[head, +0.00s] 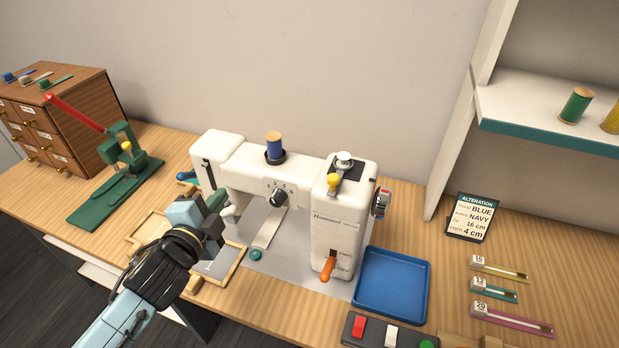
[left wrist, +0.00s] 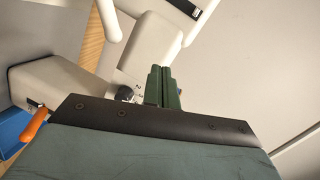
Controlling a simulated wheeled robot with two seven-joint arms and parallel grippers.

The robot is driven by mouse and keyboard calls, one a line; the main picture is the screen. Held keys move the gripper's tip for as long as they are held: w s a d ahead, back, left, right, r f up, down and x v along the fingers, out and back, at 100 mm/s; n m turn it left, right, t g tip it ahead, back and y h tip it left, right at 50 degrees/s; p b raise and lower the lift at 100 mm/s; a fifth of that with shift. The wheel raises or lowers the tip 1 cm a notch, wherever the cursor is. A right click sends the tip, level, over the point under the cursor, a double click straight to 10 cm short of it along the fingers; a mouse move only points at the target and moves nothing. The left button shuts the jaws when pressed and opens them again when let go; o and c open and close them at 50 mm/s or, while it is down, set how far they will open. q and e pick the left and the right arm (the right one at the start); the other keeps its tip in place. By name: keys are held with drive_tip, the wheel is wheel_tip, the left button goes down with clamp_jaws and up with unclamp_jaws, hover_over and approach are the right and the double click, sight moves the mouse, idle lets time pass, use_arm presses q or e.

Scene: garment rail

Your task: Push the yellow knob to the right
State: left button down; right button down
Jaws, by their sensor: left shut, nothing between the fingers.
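The yellow knob (head: 333,183) stands on the dark slotted plate on top of the right-hand end of the white sewing machine (head: 315,222). It sits toward the front of that plate, below a silver round knob (head: 344,159). My left gripper (head: 218,205) is shut and empty in front of the machine's left part, well left of and lower than the yellow knob. In the left wrist view its closed green fingers (left wrist: 163,88) point toward the machine's white body. I cannot make out the yellow knob in that view. My right gripper is not in view.
A blue thread spool (head: 274,146) stands on the machine's arm, between my left gripper and the knob. An orange lever (head: 328,268) sticks out at the front. A blue tray (head: 392,286) lies to the right. A green press (head: 116,188) stands at the left.

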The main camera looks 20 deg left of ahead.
use_arm(q)
wheel_tip(320, 180, up, 6)
drive_tip(key=w+d+m+t+h, duration=0.1)
drive_tip(key=w+m+t+h, duration=0.3)
drive_tip(key=m, duration=0.5)
drive_tip(key=s+d+m+g+h, duration=0.1)
drive_tip(key=m+g+h, duration=0.5)
drive_tip(key=m, duration=0.7)
drive_tip(key=s+d+r+m+g+h, duration=0.1)
drive_tip(key=s+m+g+h, duration=0.3)
drive_tip(key=m, duration=0.9)
drive_tip(key=d+g+h, duration=0.1)
drive_tip(key=g+h, duration=0.1)
drive_tip(key=h, duration=0.1)
drive_tip(key=shift+s+d+r+g, duration=0.2)
drive_tip(key=shift+g, duration=0.2)
drive_tip(key=p+x, duration=0.4)
drive_tip(key=x, duration=1)
